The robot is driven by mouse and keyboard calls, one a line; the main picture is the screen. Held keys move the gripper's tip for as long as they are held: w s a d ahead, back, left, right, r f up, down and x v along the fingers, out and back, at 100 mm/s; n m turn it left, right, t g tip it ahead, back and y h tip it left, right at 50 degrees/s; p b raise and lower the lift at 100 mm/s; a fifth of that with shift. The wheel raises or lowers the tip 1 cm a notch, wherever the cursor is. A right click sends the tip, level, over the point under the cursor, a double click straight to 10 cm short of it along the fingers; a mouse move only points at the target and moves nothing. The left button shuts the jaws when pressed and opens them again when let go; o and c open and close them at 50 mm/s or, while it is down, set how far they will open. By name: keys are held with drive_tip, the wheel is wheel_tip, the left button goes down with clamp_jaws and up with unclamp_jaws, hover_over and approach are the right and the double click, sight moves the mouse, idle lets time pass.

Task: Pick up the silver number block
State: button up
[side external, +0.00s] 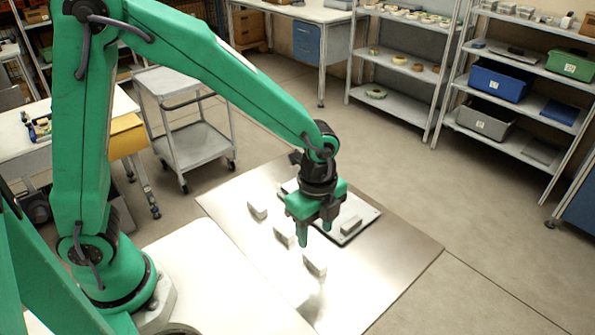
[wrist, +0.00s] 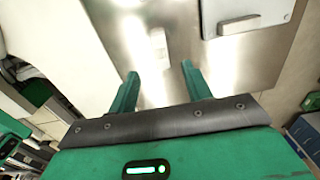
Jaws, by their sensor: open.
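Three small pale grey blocks lie in a loose row on the shiny metal sheet: a far one (side external: 257,209), a middle one (side external: 284,235) and a near one (side external: 315,265). Another pale block (side external: 351,224) lies on a flat light plate (side external: 368,216). No numbers are readable, so I cannot tell which is the silver number block. My gripper (side external: 316,232) points down above the sheet, open and empty, between the row and the plate. In the wrist view one block (wrist: 158,43) lies beyond the gap between my open fingers (wrist: 159,72), with the plate's block (wrist: 239,24) to the right.
The metal sheet (side external: 405,258) lies on the floor with bare room around the blocks; glare blurs part of it. A white surface (side external: 215,285) borders it on the left. A grey cart (side external: 190,140) and shelves with bins (side external: 498,80) stand farther back.

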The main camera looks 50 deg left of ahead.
sight(315, 258)
drive_tip(key=shift+d+f+m, duration=0.2)
drive_tip(key=shift+f+m, duration=0.1)
drive_tip(key=shift+f, duration=0.05)
drive_tip(key=shift+f, duration=0.1)
drive_tip(key=shift+f, duration=1.2)
drive_tip(key=shift+f, duration=0.1)
drive_tip(key=shift+f, duration=2.5)
drive_tip(key=shift+c, duration=0.2)
clamp_jaws()
